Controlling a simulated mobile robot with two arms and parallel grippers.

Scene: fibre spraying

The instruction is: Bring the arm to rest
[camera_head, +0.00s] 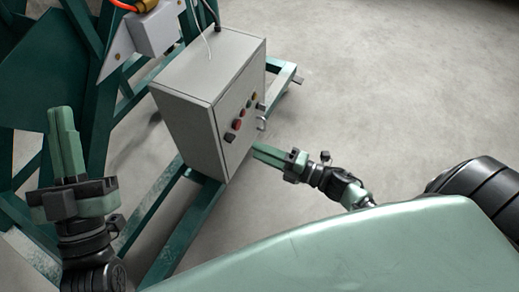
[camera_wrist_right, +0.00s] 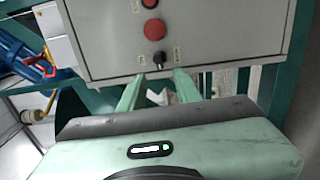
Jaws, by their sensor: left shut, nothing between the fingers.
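My left gripper (camera_head: 61,112) points up the picture at the left of the head view. Its two green fingers lie together with nothing between them. My right gripper (camera_head: 258,150) reaches in from the right, its fingertips close to the lower front of the grey control box (camera_head: 190,92). In the right wrist view the fingers of the right gripper (camera_wrist_right: 158,76) stand apart with a gap between them and nothing held. A black rotary knob (camera_wrist_right: 158,60) on the box panel shows above that gap. I cannot tell whether the fingertips touch the box.
The box panel carries a red button (camera_wrist_right: 152,28) and other controls. A green steel frame (camera_head: 195,222) stands under and left of the box. A white unit (camera_head: 153,30) with an orange hose is above left. Bare concrete floor (camera_head: 380,90) lies clear to the right.

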